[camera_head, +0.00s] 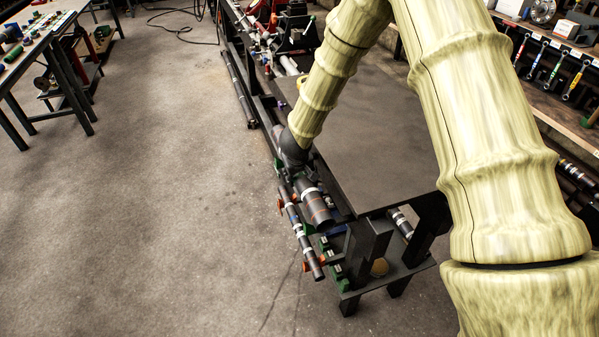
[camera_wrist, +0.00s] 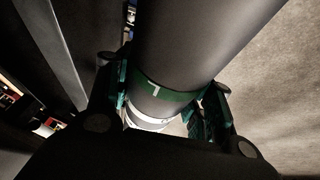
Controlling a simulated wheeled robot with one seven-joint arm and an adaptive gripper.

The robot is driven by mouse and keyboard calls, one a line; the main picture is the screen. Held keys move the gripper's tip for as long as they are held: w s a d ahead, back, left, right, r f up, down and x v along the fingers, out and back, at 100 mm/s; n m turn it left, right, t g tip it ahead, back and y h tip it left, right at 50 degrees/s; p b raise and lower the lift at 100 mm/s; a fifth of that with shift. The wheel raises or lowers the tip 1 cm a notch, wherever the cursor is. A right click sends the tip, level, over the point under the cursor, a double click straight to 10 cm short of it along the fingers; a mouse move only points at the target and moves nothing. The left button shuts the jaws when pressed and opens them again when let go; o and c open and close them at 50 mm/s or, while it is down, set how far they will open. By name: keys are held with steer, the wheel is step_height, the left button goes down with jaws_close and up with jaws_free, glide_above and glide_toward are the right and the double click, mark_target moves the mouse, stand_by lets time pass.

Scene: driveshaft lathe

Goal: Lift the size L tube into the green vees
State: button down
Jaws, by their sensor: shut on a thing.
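The large dark grey tube (camera_wrist: 200,40) fills the middle of the wrist view. It carries a green band (camera_wrist: 168,101) with a white mark that looks like an L, and a white band just below. My gripper (camera_wrist: 163,108) is shut on it, with one teal-padded finger on each side near the green band. In the head view the tube (camera_head: 316,208) slopes down and right from my gripper (camera_head: 299,176), beside the bench's left edge. Green blocks, which may be the vees (camera_head: 325,244), show below its near end. Whether the tube touches them is hidden.
A thinner banded tube (camera_head: 299,233) with orange pieces lies just left of the large tube. The dark bench top (camera_head: 375,130) is bare on the right. Another tube (camera_head: 402,222) lies under it. Open floor (camera_head: 150,220) is at left.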

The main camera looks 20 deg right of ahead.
mark_target(298, 176)
steer(key=shift+w+f+b, duration=0.1)
steer(key=shift+f+b, duration=0.9)
steer(key=shift+f, duration=1.75)
steer(key=shift+f, duration=0.1)
steer(key=c, duration=0.5)
jaws_free()
steer(key=v, duration=1.2)
